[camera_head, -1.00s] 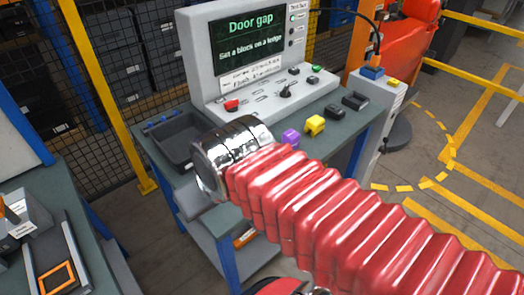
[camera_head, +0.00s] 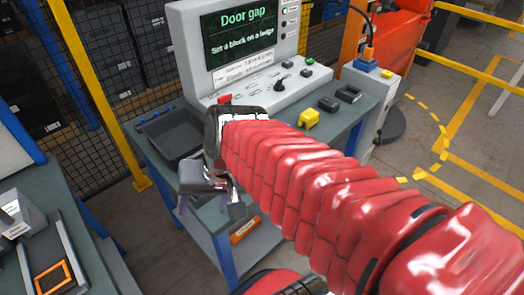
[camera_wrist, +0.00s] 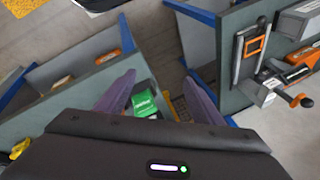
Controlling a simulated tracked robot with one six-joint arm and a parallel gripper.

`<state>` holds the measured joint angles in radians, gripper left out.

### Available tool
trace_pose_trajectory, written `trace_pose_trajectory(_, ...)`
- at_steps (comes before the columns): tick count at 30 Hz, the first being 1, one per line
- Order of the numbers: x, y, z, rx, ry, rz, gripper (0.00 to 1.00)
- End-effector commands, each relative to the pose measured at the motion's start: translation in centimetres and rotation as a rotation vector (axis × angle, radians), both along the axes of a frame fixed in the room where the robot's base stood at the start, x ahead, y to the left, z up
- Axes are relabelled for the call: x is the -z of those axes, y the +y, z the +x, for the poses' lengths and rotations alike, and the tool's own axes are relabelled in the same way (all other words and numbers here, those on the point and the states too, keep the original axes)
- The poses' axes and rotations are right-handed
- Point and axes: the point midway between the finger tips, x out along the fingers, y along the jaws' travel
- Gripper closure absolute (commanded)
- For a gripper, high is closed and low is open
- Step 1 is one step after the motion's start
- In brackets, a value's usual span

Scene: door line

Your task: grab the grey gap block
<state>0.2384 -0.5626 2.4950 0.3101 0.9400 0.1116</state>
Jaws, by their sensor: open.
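Two dark grey blocks lie on the bench right of the console's front, one nearer (camera_head: 327,103) and one farther (camera_head: 349,93). I cannot tell which is the grey gap block. A yellow block (camera_head: 310,118) lies just in front of them, beside my arm. My gripper (camera_head: 205,203) hangs over the bench's near edge, left of these blocks and clear of them, pointing down. In the wrist view my gripper (camera_wrist: 160,80) shows two purple fingers spread apart with nothing held. A green object (camera_wrist: 143,103) shows below, between the fingers; no grey block is clear there.
The console (camera_head: 245,60) with its screen stands at the back of the bench. A dark tray (camera_head: 172,132) sits at the bench's left. A second bench (camera_head: 85,230) stands at the left. An orange item (camera_head: 244,230) lies on the lower shelf.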

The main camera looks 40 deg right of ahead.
Motion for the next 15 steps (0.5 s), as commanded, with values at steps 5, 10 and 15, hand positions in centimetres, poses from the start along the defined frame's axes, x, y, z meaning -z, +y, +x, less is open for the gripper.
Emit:
trace_pose_trajectory(5, 1.9, -1.3, 1.1, 0.264, 0.084, 0.215, 0.39)
trace_pose_trajectory(10, 3.0, -2.9, 2.5, 0.514, 0.136, 0.425, 0.39)
trace_pose_trajectory(15, 3.8, -5.5, 4.1, 0.769, 0.165, 0.639, 0.39)
